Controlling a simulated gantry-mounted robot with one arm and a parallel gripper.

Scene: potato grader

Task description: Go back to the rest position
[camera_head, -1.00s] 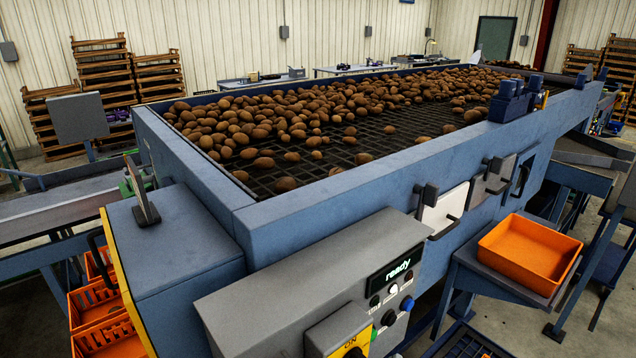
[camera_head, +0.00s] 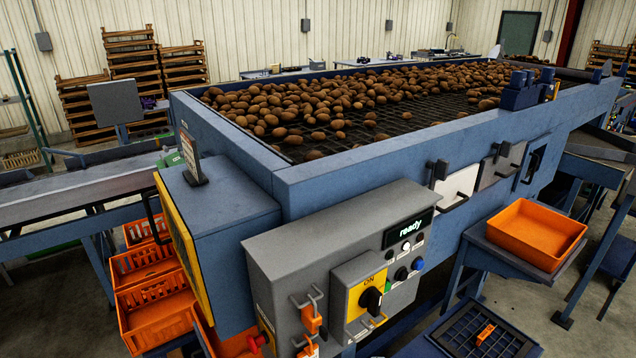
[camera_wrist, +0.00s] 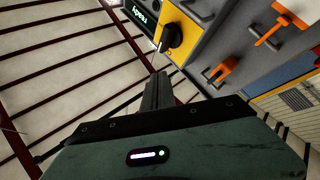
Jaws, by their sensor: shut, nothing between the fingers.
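My gripper (camera_wrist: 157,88) shows only in the wrist view, with its dark fingers together and nothing between them. Its body fills the bottom of that view, with a small lit strip and a green light. Beyond the fingertips is the control panel of the grader, with a black rotary switch (camera_wrist: 172,36) on a yellow plate. The fingertips look apart from the panel. No part of my arm shows in the head view. There the same control panel (camera_head: 330,230) has a display reading "ready" and the rotary switch (camera_head: 371,300).
The grader bed (camera_head: 430,122) holds many potatoes. An orange tray (camera_head: 535,235) stands on a stand at the right. Orange crates (camera_head: 150,300) stand at the lower left. Orange latches or tags (camera_wrist: 220,72) hang beside the switch. Open floor shows at the far left and right.

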